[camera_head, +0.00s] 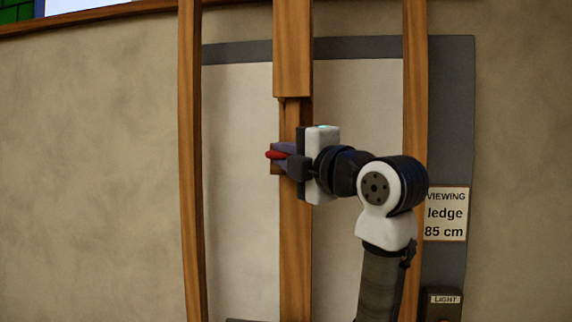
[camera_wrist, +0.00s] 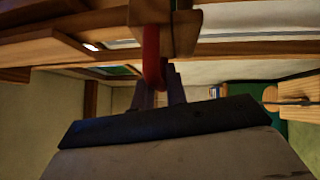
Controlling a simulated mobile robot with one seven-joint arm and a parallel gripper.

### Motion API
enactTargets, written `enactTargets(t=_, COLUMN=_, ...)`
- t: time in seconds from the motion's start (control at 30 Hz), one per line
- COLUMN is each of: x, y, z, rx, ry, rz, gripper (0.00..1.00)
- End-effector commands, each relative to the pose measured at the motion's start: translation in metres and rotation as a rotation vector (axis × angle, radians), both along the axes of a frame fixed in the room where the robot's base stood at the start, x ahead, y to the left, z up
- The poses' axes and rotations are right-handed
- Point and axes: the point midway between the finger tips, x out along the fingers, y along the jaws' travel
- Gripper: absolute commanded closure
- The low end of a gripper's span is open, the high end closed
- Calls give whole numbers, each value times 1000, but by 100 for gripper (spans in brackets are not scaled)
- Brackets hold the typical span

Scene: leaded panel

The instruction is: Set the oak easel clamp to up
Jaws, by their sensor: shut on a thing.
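The oak easel (camera_head: 295,240) stands against the wall, with a central mast between two side legs. The clamp shows as a red lever (camera_head: 275,155) at the mast's left edge. It also shows in the wrist view as a red bar (camera_wrist: 151,55) against a wooden block (camera_wrist: 183,32). My gripper (camera_head: 280,156) reaches across the front of the mast from the right and is shut on the red lever. In the wrist view, the fingers (camera_wrist: 160,92) meet the end of the lever. My gripper hides part of the clamp, and I cannot tell its exact setting.
A wider wooden piece (camera_head: 293,50) covers the upper mast. Pale panels on a dark grey backing (camera_head: 450,90) lie behind the easel. A sign reading "VIEWING ledge 85 cm" (camera_head: 445,214) and a "LIGHT" box (camera_head: 443,303) are at the right. The wall at left is clear.

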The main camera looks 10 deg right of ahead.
Motion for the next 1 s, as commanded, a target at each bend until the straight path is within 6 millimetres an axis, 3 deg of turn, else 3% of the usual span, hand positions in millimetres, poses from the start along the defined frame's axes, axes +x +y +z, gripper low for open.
enactTargets(t=0.27, x=-1, y=0, z=3, rx=4, ry=-7, rz=1, gripper=100)
enactTargets(t=0.3, x=-1, y=0, z=3, rx=4, ry=-7, rz=1, gripper=83)
enactTargets(t=0.43, x=-1, y=0, z=2, rx=3, ry=-5, rz=1, gripper=66)
enactTargets(t=0.77, x=-3, y=-2, z=0, rx=2, ry=-4, rz=-1, gripper=66)
enactTargets(t=1.0, x=-35, y=-19, z=-8, rx=1, ry=-7, rz=-5, gripper=66)
